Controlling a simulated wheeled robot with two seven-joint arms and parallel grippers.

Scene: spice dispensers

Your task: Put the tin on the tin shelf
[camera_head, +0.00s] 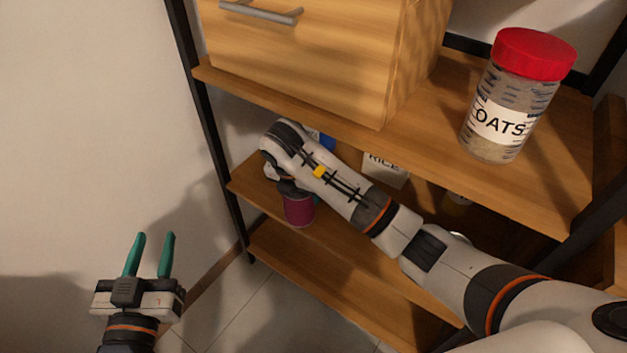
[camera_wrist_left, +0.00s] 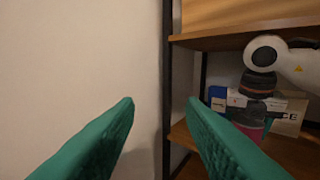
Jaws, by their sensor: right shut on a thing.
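A magenta tin (camera_head: 299,210) is at the left part of the middle shelf (camera_head: 250,178), near its front edge. My right gripper (camera_head: 292,188) is shut on the tin from above; its fingers are mostly hidden by my wrist in the head view. The left wrist view also shows the tin (camera_wrist_left: 250,128) upright below the right gripper's teal fingers (camera_wrist_left: 258,107). I cannot tell whether the tin's base touches the shelf. My left gripper (camera_head: 151,254) is open and empty, left of the rack, in front of the wall.
A rice box (camera_head: 384,168) and a blue-and-white box (camera_wrist_left: 220,97) stand behind the tin. A red-lidded oats jar (camera_head: 509,95) stands on the upper shelf beside a wooden drawer unit (camera_head: 300,50). A black post (camera_head: 208,125) bounds the rack's left side. The lowest shelf (camera_head: 330,288) looks clear.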

